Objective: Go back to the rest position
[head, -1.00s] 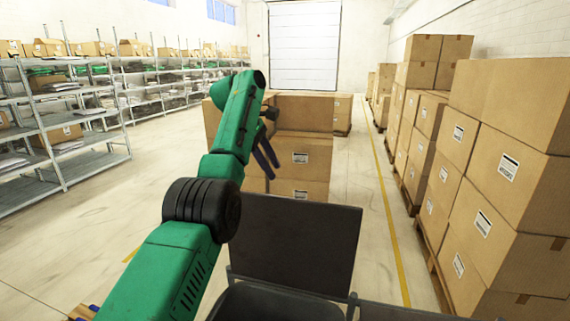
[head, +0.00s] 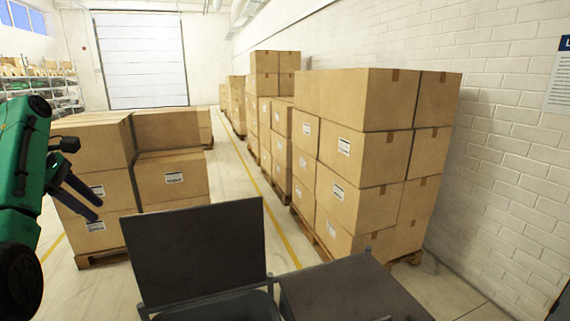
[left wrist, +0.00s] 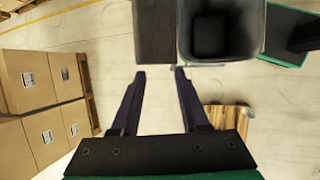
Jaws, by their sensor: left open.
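My left gripper (head: 84,198) hangs at the left edge of the head view, on the green arm, in front of stacked boxes. In the left wrist view its two dark fingers (left wrist: 159,72) stand apart with only floor between them, so it is open and empty. The grey bin (left wrist: 212,35) lies beyond the fingertips in the left wrist view. Its raised dark lid (head: 197,250) shows in the head view, to the right of the gripper and apart from it. My right gripper is in neither view.
Cartons on a pallet (head: 172,178) stand behind the lid. A taller row of cartons (head: 355,150) stands at right along the white brick wall (head: 510,150). A dark flat surface (head: 345,290) lies right of the lid. A yellow-lined floor strip (head: 235,180) is clear between the stacks.

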